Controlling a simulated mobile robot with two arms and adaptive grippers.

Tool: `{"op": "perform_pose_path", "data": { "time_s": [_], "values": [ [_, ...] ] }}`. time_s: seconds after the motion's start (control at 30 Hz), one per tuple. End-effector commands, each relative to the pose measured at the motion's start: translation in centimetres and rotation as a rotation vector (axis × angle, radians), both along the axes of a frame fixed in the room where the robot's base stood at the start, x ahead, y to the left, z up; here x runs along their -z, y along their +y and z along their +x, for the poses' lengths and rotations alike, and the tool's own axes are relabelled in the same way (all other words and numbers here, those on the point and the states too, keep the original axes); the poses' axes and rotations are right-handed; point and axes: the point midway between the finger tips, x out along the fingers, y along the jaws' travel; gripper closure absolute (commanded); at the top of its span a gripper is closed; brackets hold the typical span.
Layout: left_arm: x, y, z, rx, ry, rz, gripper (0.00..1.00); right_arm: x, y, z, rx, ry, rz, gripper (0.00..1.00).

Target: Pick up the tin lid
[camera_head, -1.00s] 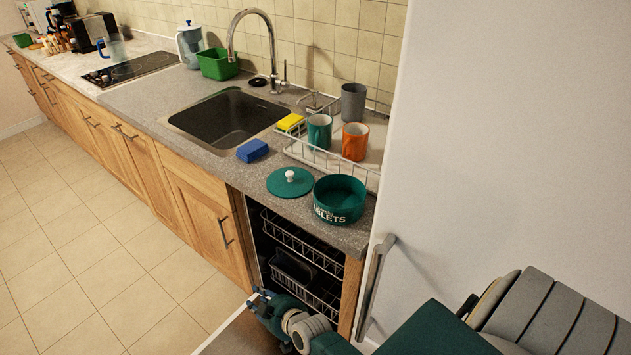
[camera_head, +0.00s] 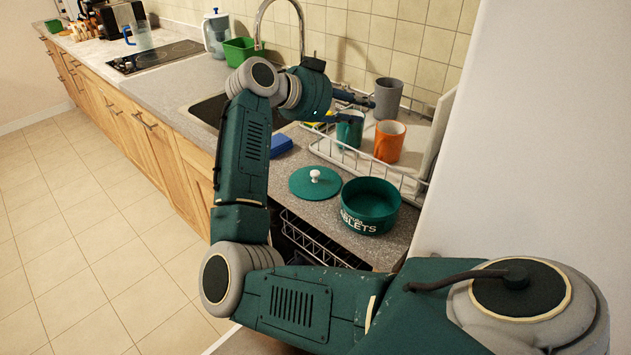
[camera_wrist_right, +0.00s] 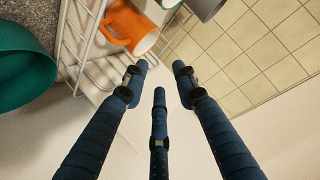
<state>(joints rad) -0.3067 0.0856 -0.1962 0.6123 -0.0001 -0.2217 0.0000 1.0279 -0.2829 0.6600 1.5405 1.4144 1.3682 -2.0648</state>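The tin lid (camera_head: 306,186) is a flat teal disc with a white knob. It lies on the grey counter, beside and apart from the open teal tin (camera_head: 364,222) with white lettering. My right gripper (camera_head: 362,108) is above the draining rack, beyond the lid, overlapping the teal mug in the head view. In the right wrist view its three dark fingers (camera_wrist_right: 160,72) are spread and empty. The tin (camera_wrist_right: 20,65) shows at the left there; the lid is out of that view. My left gripper is not in view.
A wire rack (camera_head: 352,163) holds a teal mug (camera_head: 350,130), an orange mug (camera_head: 387,142) and a grey mug (camera_head: 388,98). The orange mug also shows in the wrist view (camera_wrist_right: 128,26). A blue sponge (camera_head: 281,144) lies by the sink. A white wall (camera_head: 520,150) bounds the right.

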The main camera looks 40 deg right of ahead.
Motion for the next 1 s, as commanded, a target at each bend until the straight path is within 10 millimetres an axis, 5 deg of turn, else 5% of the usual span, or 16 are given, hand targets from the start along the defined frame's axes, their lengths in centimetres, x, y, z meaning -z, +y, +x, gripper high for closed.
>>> {"op": "perform_pose_path", "data": {
  "time_s": [0.1, 0.2, 0.33, 1.0],
  "values": [
    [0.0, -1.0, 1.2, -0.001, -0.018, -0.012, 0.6, 3.3, 5.7, 2.1, -0.086, 0.056, 0.352, 0.72],
    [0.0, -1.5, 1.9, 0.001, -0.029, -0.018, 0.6, 4.4, 10.1, 3.3, -0.18, 0.104, 0.558, 0.72],
    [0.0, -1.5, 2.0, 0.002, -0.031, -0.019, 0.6, 4.8, 13.5, 4.0, -0.261, 0.142, 0.7, 0.72],
    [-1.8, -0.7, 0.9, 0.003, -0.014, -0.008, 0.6, 11.9, 10.7, 3.7, -0.277, 0.157, 0.733, 0.72]
  ]
}}
